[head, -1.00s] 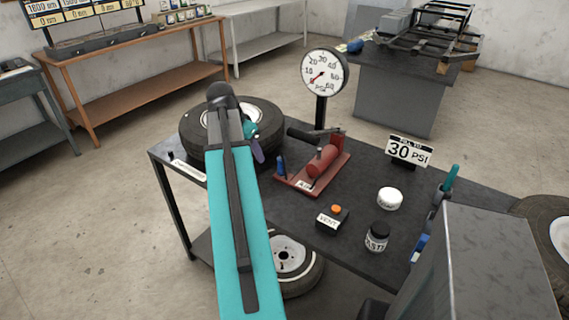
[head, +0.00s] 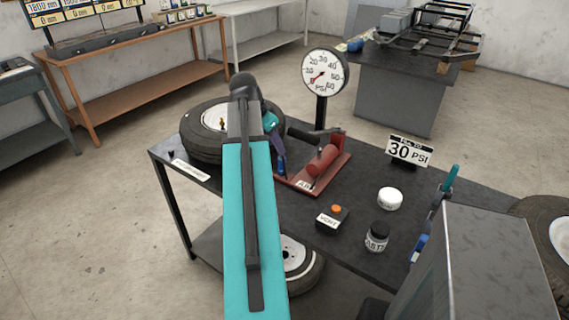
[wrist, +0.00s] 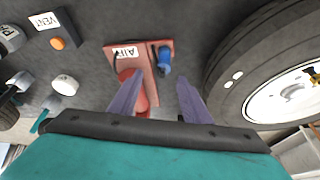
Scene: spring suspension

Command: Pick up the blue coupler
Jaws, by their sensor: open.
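The blue coupler (wrist: 164,62) stands on the right end of the red pump base in the wrist view, beyond the tips of my gripper. In the head view the coupler (head: 281,166) shows only partly, beside my gripper fingers. My gripper (wrist: 157,88) is open, with its two purple fingers apart and nothing between their tips. The fingers point toward the red base, with the coupler just ahead and nearer the right finger. The red pump (head: 321,161) with its red cylinder sits on the base labelled AIR.
A tire (head: 205,125) lies on the dark table left of the pump, close to my right finger in the wrist view. A pressure gauge (head: 324,72) stands behind the pump. The VENT box (head: 332,218), white jar (head: 389,198) and PASTE jar (head: 377,236) stand to the right.

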